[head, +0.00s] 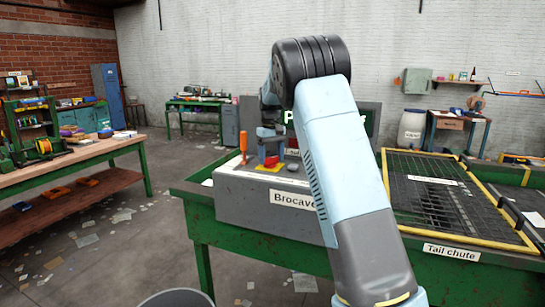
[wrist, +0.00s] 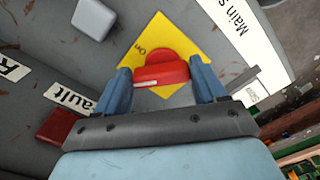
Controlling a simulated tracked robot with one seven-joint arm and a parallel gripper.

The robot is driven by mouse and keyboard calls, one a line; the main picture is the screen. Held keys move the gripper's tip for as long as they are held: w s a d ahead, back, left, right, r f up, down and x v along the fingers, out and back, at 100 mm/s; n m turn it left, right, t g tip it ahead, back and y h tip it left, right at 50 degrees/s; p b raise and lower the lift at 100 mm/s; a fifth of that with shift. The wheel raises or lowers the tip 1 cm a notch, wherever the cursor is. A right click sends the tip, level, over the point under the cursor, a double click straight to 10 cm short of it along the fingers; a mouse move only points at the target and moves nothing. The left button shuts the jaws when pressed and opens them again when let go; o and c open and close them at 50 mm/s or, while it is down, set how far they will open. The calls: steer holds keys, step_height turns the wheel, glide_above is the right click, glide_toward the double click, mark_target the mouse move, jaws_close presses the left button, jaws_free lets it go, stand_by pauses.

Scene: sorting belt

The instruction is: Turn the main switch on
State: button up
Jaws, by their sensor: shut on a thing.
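The main switch (wrist: 165,73) is a red rotary knob with a bar-shaped handle on a yellow plate (wrist: 196,43) set in the grey console. The handle bar lies nearly level across the wrist view, and a pale mark shows on its lower left side. The word "On" is printed on the plate, up and left of the knob. My gripper (wrist: 161,80) is shut on the handle, with one blue finger at each end of the bar. In the head view, my gripper (head: 270,150) is down over the console top (head: 228,186), and the knob is small there.
A red square lamp or button (wrist: 58,127) by a "Fault" label lies left of my gripper. A pale grey block (wrist: 94,19) is at the upper left. In the head view an orange upright handle (head: 243,145) stands near my gripper. A yellow-edged grid (head: 430,190) lies right.

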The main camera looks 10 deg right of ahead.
mark_target(270, 158)
steer(key=m, duration=0.5)
steer(key=shift+s+a+m, duration=0.1)
steer(key=shift+a+m, duration=0.05)
steer(key=shift+m, duration=0.15)
steer(key=shift+a+m, duration=0.1)
steer(key=shift+m, duration=2.1)
steer(key=o, duration=1)
steer(key=shift+o, duration=0.2)
step_height(270, 158, up, 14)
steer(key=shift+f, duration=0.15)
